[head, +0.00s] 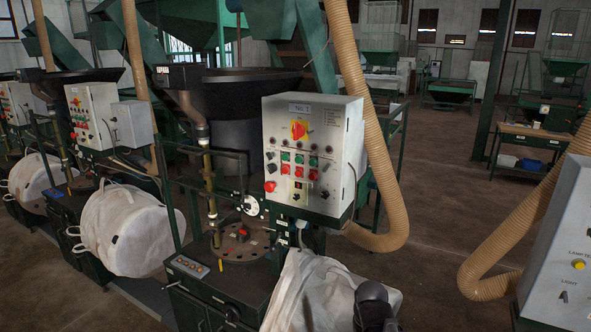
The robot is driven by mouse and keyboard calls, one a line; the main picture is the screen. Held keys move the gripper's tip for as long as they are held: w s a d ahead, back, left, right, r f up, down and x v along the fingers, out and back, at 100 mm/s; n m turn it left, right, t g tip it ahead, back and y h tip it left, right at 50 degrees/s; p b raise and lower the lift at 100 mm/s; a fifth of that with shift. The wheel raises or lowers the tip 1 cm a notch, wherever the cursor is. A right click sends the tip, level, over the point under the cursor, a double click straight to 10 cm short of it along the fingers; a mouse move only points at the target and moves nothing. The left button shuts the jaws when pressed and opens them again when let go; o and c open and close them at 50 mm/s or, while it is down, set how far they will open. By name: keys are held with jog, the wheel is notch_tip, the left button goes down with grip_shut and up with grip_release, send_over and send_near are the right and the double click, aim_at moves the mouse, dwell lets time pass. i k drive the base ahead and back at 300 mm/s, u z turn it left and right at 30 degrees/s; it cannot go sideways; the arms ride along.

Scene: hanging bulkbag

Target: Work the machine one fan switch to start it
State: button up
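The machine one control box (313,150) is a light grey cabinet with a "No. 1" plate, near the picture's middle. The labels are too small to read, so I cannot tell which control is the fan switch. A dark rounded part (375,304) at the bottom edge seems to be my gripper or wrist, below and apart from the box. Its fingers cannot be made out.
A white bulk bag (310,293) is below the box. A tan hose (372,130) runs down along the box's right side. A second tan hose (492,272) and another grey panel (569,250) stand at right. Open floor (440,200) lies between.

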aim_at(271, 168)
jog(key=z, duration=0.65)
jog(key=k, duration=0.95)
jog(key=u, duration=0.95)
jog(key=i, duration=1)
jog(key=z, duration=0.05)
